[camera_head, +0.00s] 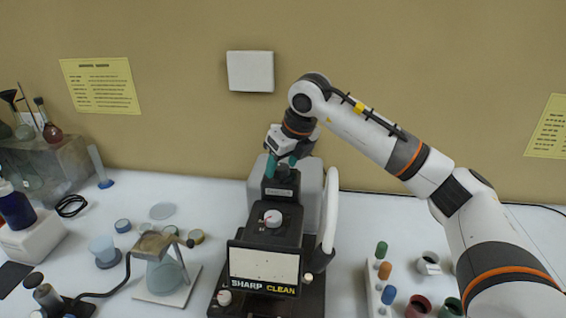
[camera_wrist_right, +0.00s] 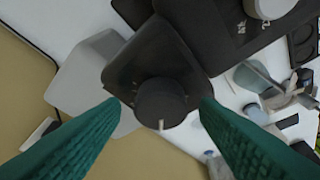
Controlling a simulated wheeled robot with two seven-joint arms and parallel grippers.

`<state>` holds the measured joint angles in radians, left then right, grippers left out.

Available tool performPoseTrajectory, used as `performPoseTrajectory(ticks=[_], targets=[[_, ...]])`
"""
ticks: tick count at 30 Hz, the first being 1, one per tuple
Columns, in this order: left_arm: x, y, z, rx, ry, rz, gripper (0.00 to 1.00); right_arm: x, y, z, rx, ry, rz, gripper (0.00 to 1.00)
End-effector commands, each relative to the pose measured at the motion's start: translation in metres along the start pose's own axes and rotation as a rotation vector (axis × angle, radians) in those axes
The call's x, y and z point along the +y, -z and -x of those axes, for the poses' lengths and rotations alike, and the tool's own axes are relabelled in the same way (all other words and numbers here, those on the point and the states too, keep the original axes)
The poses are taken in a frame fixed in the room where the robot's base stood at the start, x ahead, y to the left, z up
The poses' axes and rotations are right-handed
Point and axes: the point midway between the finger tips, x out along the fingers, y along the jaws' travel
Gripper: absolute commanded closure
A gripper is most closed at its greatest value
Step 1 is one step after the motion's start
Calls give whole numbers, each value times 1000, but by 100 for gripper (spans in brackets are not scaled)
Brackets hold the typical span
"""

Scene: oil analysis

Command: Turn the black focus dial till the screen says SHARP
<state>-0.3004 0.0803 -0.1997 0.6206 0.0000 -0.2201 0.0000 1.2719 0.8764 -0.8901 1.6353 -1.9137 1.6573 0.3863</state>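The black focus dial (camera_wrist_right: 162,102) sits on a dark block at the back of the instrument (camera_head: 264,242). In the head view the dial (camera_head: 283,170) is partly hidden by my right gripper (camera_head: 281,164). In the right wrist view, the teal fingers of my right gripper (camera_wrist_right: 162,103) stand on both sides of the dial, with a visible gap on each side. The gripper is open around or just above the dial; the exact height is hard to tell. The instrument's screen (camera_head: 263,268) has a label strip below it reading SHARP and CLEAN. My left gripper is not in view.
A white knob (camera_head: 273,218) is on the instrument's top. A white curved handle (camera_head: 329,210) rises at its right. Colored-capped vials (camera_head: 384,270) stand to the right, and a flask on a stand (camera_head: 165,275) to the left. A white box (camera_head: 250,71) is on the wall behind.

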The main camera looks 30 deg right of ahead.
Motion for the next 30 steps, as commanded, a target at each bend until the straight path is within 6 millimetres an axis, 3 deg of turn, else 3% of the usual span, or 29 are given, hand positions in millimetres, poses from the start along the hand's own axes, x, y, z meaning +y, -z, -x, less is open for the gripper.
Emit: performPoseTrajectory(ticks=[8,22,30], targets=[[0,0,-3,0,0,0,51,0,-1,5,-2,1,1,44],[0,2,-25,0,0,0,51,0,0,95,3,0,0,44],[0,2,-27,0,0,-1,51,0,0,119,0,1,1,44]])
